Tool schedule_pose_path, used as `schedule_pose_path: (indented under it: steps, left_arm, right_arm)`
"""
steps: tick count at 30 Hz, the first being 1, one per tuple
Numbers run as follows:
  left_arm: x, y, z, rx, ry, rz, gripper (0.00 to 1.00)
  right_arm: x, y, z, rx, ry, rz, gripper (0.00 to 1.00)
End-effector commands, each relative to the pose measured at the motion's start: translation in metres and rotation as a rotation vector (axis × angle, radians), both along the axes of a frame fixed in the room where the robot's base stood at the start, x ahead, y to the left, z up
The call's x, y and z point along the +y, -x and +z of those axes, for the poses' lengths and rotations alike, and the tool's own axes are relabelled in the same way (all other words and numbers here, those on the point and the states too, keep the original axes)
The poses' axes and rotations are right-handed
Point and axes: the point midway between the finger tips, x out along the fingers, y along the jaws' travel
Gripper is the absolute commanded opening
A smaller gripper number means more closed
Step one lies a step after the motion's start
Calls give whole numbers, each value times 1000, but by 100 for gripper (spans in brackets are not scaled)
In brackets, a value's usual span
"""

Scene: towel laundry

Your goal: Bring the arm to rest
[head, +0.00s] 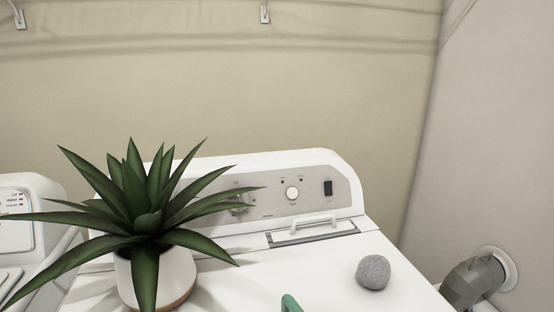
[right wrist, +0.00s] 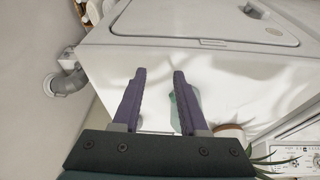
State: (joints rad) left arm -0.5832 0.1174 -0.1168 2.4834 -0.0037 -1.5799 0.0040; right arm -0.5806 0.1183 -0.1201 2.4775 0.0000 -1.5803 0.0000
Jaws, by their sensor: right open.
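My right gripper (right wrist: 159,75) shows in the right wrist view with its two purple fingers apart and nothing between them. White machine surface lies beyond the fingertips. The right gripper does not show in the head view. My left gripper is in neither view. A teal item (right wrist: 187,108) is partly hidden behind the right-hand finger in the right wrist view; I cannot tell whether they touch. A green curved piece (head: 291,303) shows at the bottom edge of the head view, the rest cut off.
A white machine (head: 240,285) carries a potted plant (head: 150,215) and a grey ball (head: 373,272). The plant's pot (right wrist: 230,131) is close to the gripper's right side. A grey duct (head: 474,281) meets the wall at right. Another machine (head: 30,215) stands at left.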

Motion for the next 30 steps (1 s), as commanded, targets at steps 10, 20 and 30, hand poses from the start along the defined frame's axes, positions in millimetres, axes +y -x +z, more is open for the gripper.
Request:
schedule_pose_path:
  steps: [10, 20, 30]
  left_arm:
    - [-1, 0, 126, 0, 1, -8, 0]
    - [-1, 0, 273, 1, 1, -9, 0]
    - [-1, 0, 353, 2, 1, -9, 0]
  right_arm:
    - [0, -1, 127, -3, 0, 0, 43]
    - [0, -1, 274, -4, 2, 1, 43]
    - [-1, -1, 354, -4, 2, 2, 43]
